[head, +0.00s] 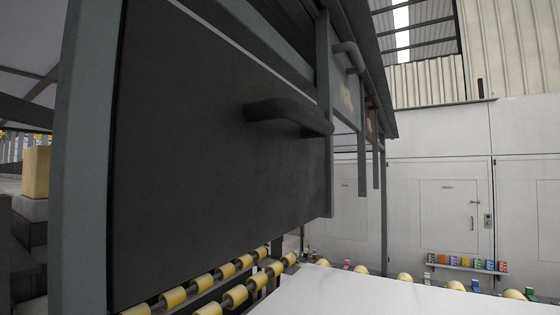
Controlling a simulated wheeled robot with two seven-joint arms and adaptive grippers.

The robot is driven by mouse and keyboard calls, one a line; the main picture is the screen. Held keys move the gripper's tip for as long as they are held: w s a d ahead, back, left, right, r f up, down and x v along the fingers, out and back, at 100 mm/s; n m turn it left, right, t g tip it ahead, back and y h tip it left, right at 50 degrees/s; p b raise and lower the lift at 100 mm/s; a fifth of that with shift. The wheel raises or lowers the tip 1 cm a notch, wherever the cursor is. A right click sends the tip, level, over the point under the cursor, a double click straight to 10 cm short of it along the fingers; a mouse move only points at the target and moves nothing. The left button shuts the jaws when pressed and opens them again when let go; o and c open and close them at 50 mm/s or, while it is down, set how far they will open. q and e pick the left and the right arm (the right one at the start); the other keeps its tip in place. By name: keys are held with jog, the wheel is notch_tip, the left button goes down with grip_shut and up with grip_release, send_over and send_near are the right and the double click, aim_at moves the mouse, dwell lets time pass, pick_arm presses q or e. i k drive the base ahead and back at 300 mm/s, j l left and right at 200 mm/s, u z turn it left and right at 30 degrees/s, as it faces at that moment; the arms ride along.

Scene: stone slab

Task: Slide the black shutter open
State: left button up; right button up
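The black shutter (215,190) is a large dark flat panel that fills the left and middle of the head view. It hangs in a grey frame, with a grey upright post (85,160) along its left side. A dark bar handle (290,116) sticks out from its upper right part. The panel covers what lies behind it. Neither of my grippers is in view, and nothing touches the handle.
Yellow rollers (235,297) run below the shutter. A white slab surface (350,295) lies at the bottom right. Another grey panel with a handle (350,57) is farther back. White walls and a shelf of small coloured boxes (467,264) stand behind.

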aim_at(215, 159)
jog(key=k+l+z, duration=0.85)
jog(key=i+j, duration=0.05)
